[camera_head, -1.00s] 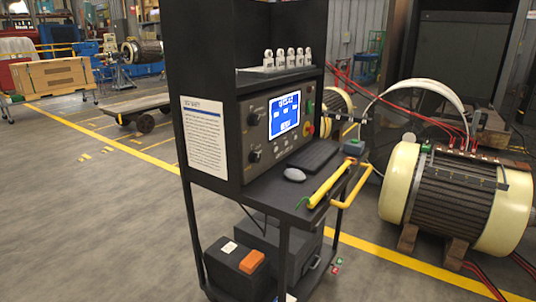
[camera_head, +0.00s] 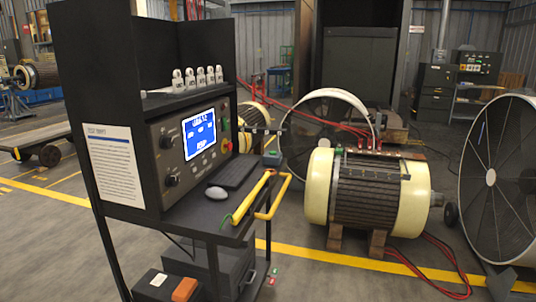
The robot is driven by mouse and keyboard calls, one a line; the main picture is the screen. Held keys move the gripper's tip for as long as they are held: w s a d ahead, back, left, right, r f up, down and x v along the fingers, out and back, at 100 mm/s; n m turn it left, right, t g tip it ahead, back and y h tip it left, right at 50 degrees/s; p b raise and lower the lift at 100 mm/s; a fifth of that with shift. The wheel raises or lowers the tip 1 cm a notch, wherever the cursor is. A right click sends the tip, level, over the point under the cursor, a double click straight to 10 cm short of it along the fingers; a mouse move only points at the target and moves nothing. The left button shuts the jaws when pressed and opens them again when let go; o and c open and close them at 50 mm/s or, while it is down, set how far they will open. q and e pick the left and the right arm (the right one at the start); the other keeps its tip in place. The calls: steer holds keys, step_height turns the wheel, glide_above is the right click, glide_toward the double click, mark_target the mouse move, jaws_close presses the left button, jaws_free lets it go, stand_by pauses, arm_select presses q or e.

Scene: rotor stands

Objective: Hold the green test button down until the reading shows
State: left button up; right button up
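A black test cart stands left of centre, with a grey control panel (camera_head: 172,172). The panel's blue screen (camera_head: 200,133) is lit with white text too small to read surely. A green button (camera_head: 226,125) is at the panel's right edge, above a red one (camera_head: 226,146). A small box with a green top (camera_head: 271,158) sits at the cart shelf's far right corner. I cannot tell which green part is the test button. Neither of my grippers is in view, and nothing touches the panel or the box.
A cream-ended rotor (camera_head: 365,192) with red cables stands to the right. A large fan (camera_head: 490,177) is at far right.

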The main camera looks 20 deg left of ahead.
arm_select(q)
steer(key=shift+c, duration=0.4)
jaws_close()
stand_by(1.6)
